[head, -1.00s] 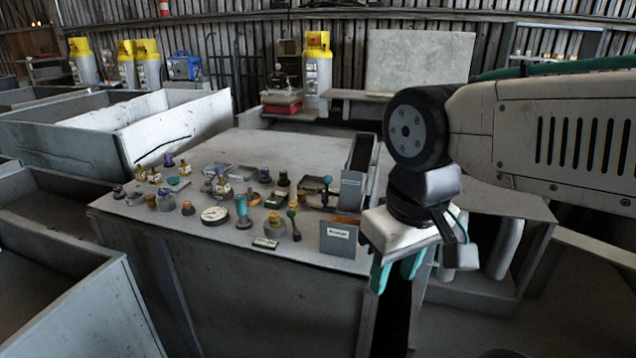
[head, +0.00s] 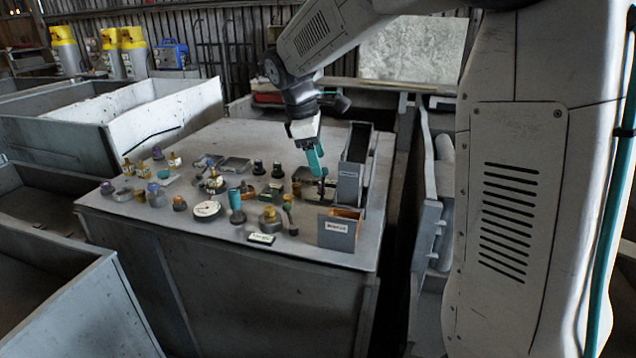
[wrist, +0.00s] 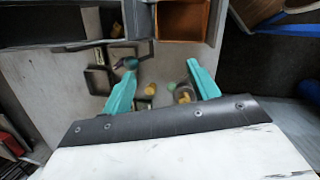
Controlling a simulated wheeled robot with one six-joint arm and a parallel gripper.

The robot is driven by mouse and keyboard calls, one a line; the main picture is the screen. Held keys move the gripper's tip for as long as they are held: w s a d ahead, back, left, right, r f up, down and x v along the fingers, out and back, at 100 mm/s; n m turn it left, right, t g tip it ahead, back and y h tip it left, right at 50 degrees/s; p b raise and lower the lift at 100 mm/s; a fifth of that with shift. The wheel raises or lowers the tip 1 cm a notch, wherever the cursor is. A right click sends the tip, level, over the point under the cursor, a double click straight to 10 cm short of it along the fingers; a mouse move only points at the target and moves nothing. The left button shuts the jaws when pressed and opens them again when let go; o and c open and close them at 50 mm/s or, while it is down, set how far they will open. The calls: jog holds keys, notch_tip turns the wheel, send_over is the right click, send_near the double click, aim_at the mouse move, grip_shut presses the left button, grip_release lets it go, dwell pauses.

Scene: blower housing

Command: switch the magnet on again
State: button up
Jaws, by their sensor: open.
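My gripper (head: 318,168) is open above the right part of the table, with its teal fingers pointing down. It also shows open in the wrist view (wrist: 163,74), with nothing between its fingers. A dark upright piece with a teal knob (wrist: 131,62) stands near the left fingertip in the wrist view; whether they touch I cannot tell. In the head view its dark stem (head: 321,187) shows just below the fingers, and they largely hide its knob. No part is clearly marked as the magnet, and I cannot read any on or off position.
A tall grey bin (head: 350,182) stands close right of my gripper. A low labelled box with an orange-brown inside (head: 337,232) is at the table's front right. Several small jars, knobs and a white dial (head: 206,209) crowd the left. The table's back (head: 240,135) is clear.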

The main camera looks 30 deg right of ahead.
aim_at(320, 185)
jog(key=w+d+f+n+h, duration=0.1)
jog(key=w+d+f+n, duration=0.1)
jog(key=w+f, duration=0.3)
jog(key=w+d+f+n, duration=0.3)
jog(key=w, duration=0.5)
jog(key=shift+g+h, duration=0.3)
jog(key=x, duration=0.7)
jog(key=shift+s+a+f, duration=0.2)
jog(key=shift+s, duration=0.05)
jog(key=c, duration=1)
